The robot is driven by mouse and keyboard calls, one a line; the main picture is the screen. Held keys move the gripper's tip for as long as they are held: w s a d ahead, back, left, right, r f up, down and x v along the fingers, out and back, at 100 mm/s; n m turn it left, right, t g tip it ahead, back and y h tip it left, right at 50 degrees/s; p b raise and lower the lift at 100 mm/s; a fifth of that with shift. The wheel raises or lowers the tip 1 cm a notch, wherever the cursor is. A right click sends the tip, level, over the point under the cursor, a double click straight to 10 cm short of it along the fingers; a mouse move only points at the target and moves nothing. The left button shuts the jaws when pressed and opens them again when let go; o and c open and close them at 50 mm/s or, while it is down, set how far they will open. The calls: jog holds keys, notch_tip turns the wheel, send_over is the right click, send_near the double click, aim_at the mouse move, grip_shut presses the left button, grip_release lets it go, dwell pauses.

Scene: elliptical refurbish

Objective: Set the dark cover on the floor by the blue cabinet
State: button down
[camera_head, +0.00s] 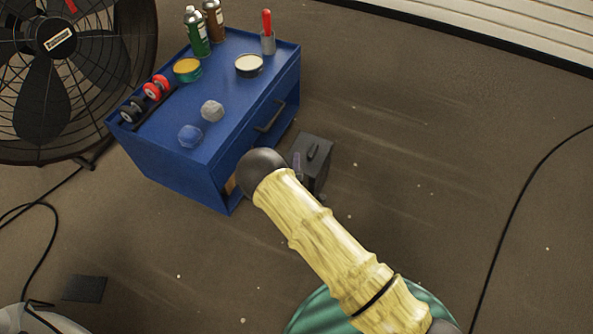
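The blue cabinet (168,172) stands left of centre with a dark bar handle on its right-hand side. A dark, box-shaped piece with a handle on top (313,166) is upright close to the cabinet's right side, partly hidden by my arm. It may be the dark cover; I cannot tell for sure. It looks to be at floor level. A flat dark square (84,289) lies on the floor at the lower left. My pale, bamboo-like arm reaches up from the lower right to a dark rounded joint in front of the cabinet.
On the cabinet top are spray cans (197,33), tins (249,66), a red-handled tool in a cup (267,42), red and black rollers (157,88) and faceted lumps (212,111). A large fan (60,80) stands left. Cables cross both sides. Floor at right is mostly clear.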

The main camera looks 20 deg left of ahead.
jog(key=shift+f+b, duration=1.25)
jog(key=shift+f, duration=0.7)
jog(key=c, duration=1.6)
grip_release()
jog(key=shift+c, duration=0.2)
jog(key=p+v, duration=0.6)
jog(key=v, duration=0.6)
jog(key=shift+p, duration=0.3)
jog(key=shift+r, duration=0.2)
